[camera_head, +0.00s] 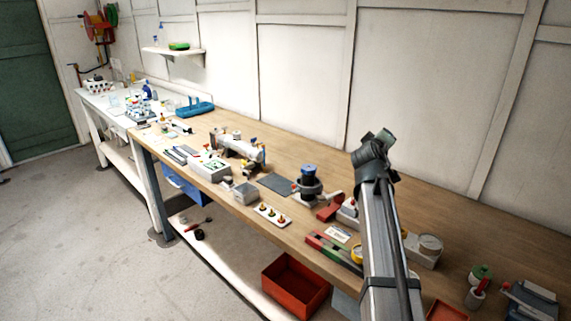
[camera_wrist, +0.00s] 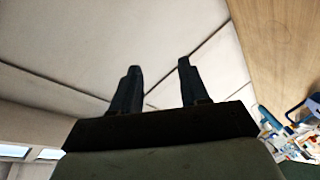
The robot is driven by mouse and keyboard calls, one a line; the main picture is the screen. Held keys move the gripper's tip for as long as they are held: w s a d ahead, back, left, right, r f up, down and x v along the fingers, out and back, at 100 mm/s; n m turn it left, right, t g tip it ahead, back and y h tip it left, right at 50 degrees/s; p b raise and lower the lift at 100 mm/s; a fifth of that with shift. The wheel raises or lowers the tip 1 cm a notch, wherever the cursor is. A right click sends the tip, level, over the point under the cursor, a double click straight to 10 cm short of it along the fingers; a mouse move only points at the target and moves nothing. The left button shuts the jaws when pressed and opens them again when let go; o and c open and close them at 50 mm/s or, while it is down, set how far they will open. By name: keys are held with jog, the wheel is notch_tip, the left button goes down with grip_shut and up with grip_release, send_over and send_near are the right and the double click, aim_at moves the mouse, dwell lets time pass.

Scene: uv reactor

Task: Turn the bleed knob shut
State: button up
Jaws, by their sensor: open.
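A metallic horizontal apparatus (camera_head: 238,148), which looks like the UV reactor, stands toward the back of the wooden bench, left of centre in the head view. It has small yellow and pale fittings; which of them is the bleed knob is too small to tell. My gripper (camera_wrist: 158,85) shows in the wrist view with its two dark fingers apart and nothing between them. It points at the pale wall and ceiling, with the reactor out of that view. In the head view my arm rises at the right, well apart from the reactor.
A dark cylindrical device with a blue top (camera_head: 308,180) stands between the reactor and my arm. A white block with several brass fittings (camera_head: 272,215) and a grey box (camera_head: 245,193) lie near the front edge. A red bin (camera_head: 295,284) sits below. A flat dark mat (camera_head: 277,184) lies mid-bench.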

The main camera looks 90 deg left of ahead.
jog(key=s+f+n+g, duration=0.1)
jog(key=s+f, duration=0.1)
jog(key=s, duration=0.7)
jog(key=s+a+f+n+g, duration=0.1)
jog(key=s+f, duration=0.2)
jog(key=s, duration=0.6)
jog(key=s+f+n+g, duration=0.1)
jog(key=s+f, duration=0.1)
jog(key=s, duration=0.8)
jog(key=shift+a+f+n+g+y, duration=0.3)
jog(key=shift+f+g, duration=0.1)
jog(key=shift+s, duration=0.15)
